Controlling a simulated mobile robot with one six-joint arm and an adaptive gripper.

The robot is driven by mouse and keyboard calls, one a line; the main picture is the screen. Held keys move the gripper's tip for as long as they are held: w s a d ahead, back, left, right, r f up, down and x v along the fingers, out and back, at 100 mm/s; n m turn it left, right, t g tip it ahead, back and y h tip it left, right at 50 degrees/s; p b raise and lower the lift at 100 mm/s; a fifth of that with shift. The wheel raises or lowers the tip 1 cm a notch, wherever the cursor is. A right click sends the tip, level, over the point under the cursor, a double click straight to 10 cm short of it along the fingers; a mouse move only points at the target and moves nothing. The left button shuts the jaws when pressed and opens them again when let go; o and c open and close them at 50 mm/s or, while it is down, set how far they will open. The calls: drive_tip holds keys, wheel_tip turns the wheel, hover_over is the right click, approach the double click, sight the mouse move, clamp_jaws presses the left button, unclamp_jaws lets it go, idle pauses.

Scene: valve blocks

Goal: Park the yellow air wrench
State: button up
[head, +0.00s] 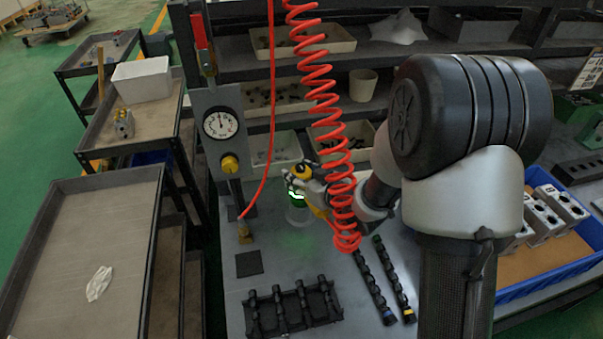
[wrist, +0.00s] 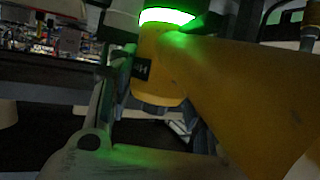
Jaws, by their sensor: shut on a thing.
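The yellow air wrench shows in the head view as yellow and black parts (head: 300,171) above the bench, left of the red coiled hose. In the wrist view its large yellow body (wrist: 245,85) fills the right side, beside a bright green light ring. My gripper (head: 309,191) is shut on the wrench and holds it above the grey bench. The hose and my own arm partly hide the grip. The wrench's lower end is hard to make out, and I cannot tell whether it touches anything.
The red coiled hose (head: 327,122) hangs in front of my wrist. A gauge panel (head: 216,148) with a yellow knob stands left. A dark square pad (head: 249,263) lies on the bench (head: 289,263). Dark racks (head: 293,308) stand in front; a blue crate (head: 556,275) is right.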

drive_tip(key=shift+w+f, duration=0.1)
idle(0.3)
drive_tip(key=o, duration=1.4)
drive_tip(key=shift+f, duration=0.1)
drive_tip(key=shift+o, duration=0.3)
drive_tip(key=shift+s+f, duration=0.15)
drive_tip(key=shift+s, duration=0.1)
drive_tip(key=v, duration=1.2)
drive_tip(key=shift+w, duration=0.15)
